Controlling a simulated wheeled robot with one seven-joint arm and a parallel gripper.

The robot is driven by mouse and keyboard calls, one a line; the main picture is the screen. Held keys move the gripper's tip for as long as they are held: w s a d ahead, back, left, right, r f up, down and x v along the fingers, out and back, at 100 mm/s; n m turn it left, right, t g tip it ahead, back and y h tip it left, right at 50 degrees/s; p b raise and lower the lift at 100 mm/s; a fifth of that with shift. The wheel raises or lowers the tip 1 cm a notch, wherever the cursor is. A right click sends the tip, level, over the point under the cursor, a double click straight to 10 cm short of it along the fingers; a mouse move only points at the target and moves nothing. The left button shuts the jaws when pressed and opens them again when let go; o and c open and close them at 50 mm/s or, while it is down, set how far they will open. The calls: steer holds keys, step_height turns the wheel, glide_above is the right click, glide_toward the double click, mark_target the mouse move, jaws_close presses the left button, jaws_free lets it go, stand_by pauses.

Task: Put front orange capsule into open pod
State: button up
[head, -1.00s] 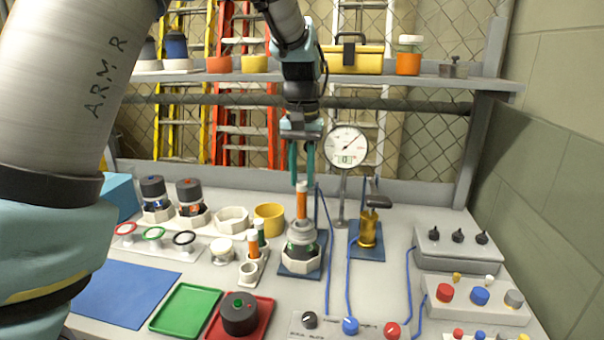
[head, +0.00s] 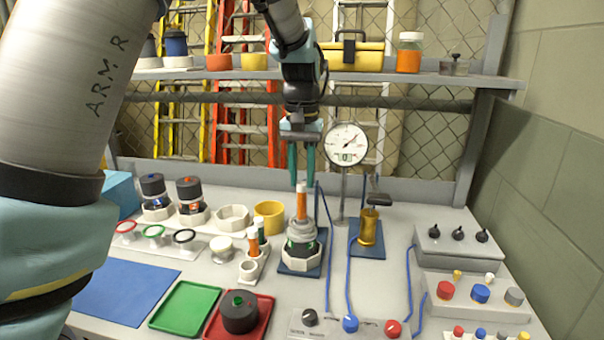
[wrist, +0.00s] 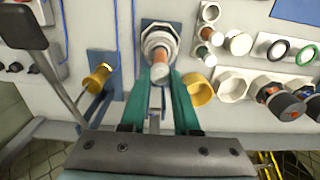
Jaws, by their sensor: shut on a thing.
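My gripper (head: 301,183) is shut on an orange capsule (head: 301,206) with a white top, held upright at the fingertips. The open pod (head: 302,252), pale with a dark band and a grey upper rim, stands on a blue mat directly below. The capsule's lower end overlaps the pod's mouth; I cannot tell how far inside it is. In the wrist view the capsule (wrist: 162,58) lies between the teal fingers, in line with the pod (wrist: 157,34). The white rack (head: 262,268) left of the pod holds another orange capsule (head: 253,246) and a green one; its front slot is empty.
A dial gauge (head: 346,144) on a post and a brass cylinder (head: 368,228) stand close on the right. A yellow cup (head: 269,216) and a white empty holder (head: 232,218) are at left. Blue cables run right of the pod. A shelf (head: 210,73) crosses behind my arm.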

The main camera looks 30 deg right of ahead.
mark_target(302, 199)
steer(key=shift+f+b, duration=0.3)
steer(key=shift+f, duration=0.45)
steer(key=shift+f+b, duration=0.3)
steer(key=shift+f, duration=0.45)
stand_by(0.4)
steer(key=shift+f+b, duration=0.4)
steer(key=shift+f, duration=0.8)
steer(key=shift+f+b, duration=0.35)
steer(key=shift+f, duration=0.1)
stand_by(0.4)
steer(key=o, duration=0.9)
